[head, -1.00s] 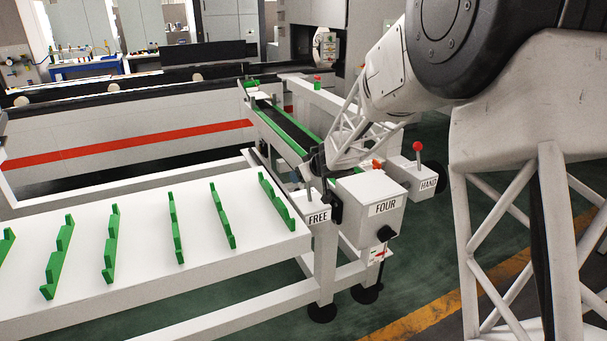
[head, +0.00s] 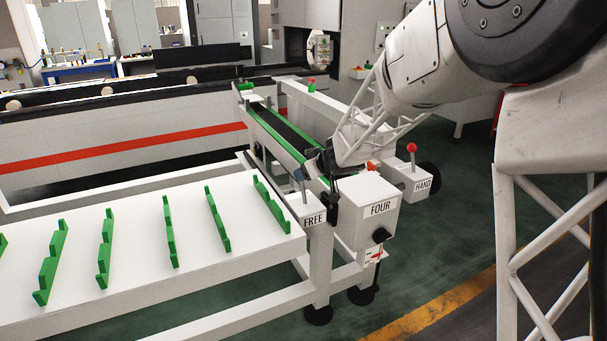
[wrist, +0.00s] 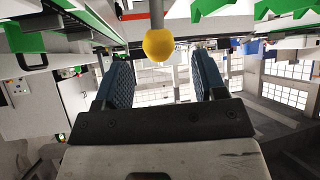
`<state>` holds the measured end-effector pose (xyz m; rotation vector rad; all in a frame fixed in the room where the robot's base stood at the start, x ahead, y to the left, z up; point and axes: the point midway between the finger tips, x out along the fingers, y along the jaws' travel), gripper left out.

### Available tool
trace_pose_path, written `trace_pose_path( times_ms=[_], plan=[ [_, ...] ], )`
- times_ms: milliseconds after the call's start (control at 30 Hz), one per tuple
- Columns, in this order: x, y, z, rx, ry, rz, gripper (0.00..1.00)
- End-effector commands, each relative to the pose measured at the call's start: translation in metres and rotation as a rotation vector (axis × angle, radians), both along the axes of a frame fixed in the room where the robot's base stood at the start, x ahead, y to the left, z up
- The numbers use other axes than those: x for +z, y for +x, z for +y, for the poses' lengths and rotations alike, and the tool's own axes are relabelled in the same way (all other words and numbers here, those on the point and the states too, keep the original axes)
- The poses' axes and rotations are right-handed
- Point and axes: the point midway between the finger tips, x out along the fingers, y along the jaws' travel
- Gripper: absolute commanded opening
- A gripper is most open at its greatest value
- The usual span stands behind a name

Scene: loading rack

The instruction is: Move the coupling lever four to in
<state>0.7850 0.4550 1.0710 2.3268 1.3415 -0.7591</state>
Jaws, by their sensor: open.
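A white box labelled FOUR (head: 378,210) stands at the rack's near end in the head view. An orange-red knob (head: 371,166) shows just behind its top. In the wrist view, my gripper (wrist: 165,85) is open, with two blue-padded fingers apart. A yellow ball knob (wrist: 158,44) on a grey rod shows between and beyond the fingertips, with none of it gripped. I cannot tell which box this rod belongs to.
The FREE box (head: 313,218) is left of FOUR, with a thin grey rod on it. The HAND box (head: 421,187) with a red-knobbed lever (head: 412,150) is to the right. A white table (head: 135,268) carries green notched strips. Green floor (head: 450,240) is clear at right.

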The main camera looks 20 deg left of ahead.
Motion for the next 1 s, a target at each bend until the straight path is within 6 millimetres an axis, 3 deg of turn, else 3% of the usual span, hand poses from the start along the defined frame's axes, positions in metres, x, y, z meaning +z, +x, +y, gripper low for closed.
trace_pose_path(
  times_ms=[200,767,1000],
  plan=[
    [0.007,-0.005,-0.009,0.001,-0.001,0.000,0.64],
    [0.009,-0.006,-0.011,-0.002,-0.001,-0.002,0.64],
    [0.024,-0.004,-0.032,-0.060,-0.001,-0.034,0.64]
  ],
)
